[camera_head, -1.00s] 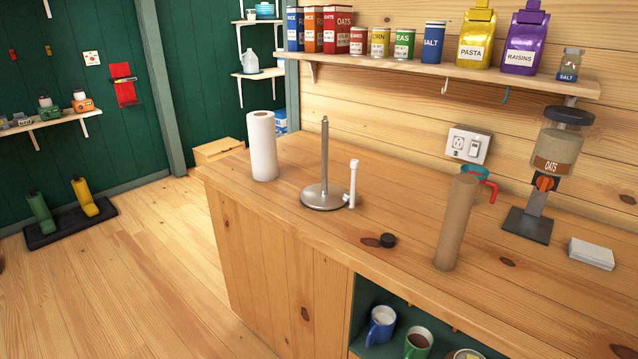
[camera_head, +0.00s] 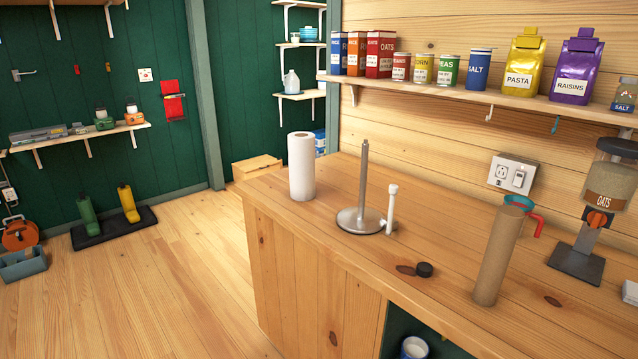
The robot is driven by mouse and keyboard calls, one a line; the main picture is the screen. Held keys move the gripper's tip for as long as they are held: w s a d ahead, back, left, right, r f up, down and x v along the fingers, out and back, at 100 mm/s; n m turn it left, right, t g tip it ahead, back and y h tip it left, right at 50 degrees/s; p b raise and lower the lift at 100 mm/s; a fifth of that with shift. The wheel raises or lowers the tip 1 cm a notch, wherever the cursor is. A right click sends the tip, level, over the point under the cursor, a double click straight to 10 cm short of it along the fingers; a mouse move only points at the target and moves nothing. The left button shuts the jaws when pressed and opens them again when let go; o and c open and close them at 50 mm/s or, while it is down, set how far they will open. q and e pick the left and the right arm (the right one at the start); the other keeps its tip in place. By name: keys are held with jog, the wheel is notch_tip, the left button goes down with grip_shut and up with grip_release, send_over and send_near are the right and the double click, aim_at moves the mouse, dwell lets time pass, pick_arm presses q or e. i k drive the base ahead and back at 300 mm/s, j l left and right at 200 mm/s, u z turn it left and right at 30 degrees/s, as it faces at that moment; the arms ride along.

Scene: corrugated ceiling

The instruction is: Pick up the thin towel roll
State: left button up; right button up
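A thin brown towel roll (camera_head: 497,258), bare like cardboard, stands upright on the wooden counter (camera_head: 345,215) at the right. A thicker white towel roll (camera_head: 301,166) stands upright near the counter's left end. Between them is a metal towel holder (camera_head: 362,195) with a round base, a bare tall post and a short white side arm. Neither of my grippers is in view, so nothing shows them near or touching the rolls.
A small black cap (camera_head: 424,270) lies on the counter left of the brown roll. A teal-rimmed cup with a red handle (camera_head: 532,216) is partly hidden behind that roll. An oats dispenser (camera_head: 605,190) stands at right. A shelf (camera_head: 440,92) of packages hangs above.

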aim_at(301, 145)
jog(key=i+j, duration=0.25)
jog(key=j, duration=0.15)
jog(key=i+j, duration=0.25)
jog(key=j, duration=0.2)
jog(key=i+j, duration=0.2)
jog(key=j, duration=0.2)
jog(key=i+j, duration=0.25)
jog(key=j, duration=0.15)
